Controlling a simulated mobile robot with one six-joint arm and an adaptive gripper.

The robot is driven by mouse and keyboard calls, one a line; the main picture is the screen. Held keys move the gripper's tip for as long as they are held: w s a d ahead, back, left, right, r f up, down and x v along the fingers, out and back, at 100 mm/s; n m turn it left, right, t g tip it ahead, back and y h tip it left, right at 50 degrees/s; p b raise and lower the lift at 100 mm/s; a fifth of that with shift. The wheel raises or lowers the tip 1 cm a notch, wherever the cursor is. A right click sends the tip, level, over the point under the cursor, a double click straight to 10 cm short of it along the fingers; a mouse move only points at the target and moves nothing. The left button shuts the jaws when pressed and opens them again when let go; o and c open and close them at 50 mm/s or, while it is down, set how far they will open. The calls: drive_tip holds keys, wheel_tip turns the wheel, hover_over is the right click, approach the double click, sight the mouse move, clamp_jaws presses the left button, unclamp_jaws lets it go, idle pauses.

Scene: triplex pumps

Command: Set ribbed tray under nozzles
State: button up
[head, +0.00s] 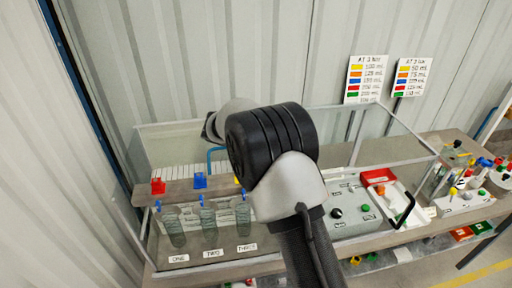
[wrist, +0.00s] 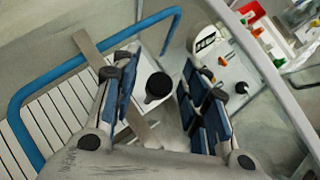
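The ribbed tray, white with slats, shows in the head view (head: 180,176) behind the nozzle bar. In the wrist view the white slats (wrist: 48,122) lie inside a blue tube rim (wrist: 62,72), with a brown strip across them. My gripper (wrist: 158,88) is open above this area. A black round knob (wrist: 158,84) shows between its fingers, with gaps on both sides; I cannot tell its height. In the head view my arm hides the gripper. Blue nozzles (head: 157,205) sit above clear cups (head: 174,230) labelled ONE, TWO and THREE.
Clear walls (head: 150,140) enclose the pump bench. Red (head: 158,186) and blue (head: 199,180) levers top the nozzle bar. A grey control box (head: 345,212) and a red-and-white tray (head: 380,178) stand at right. Signboards (head: 366,78) stand behind.

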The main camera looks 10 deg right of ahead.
clamp_jaws()
idle(0.3)
idle(0.3)
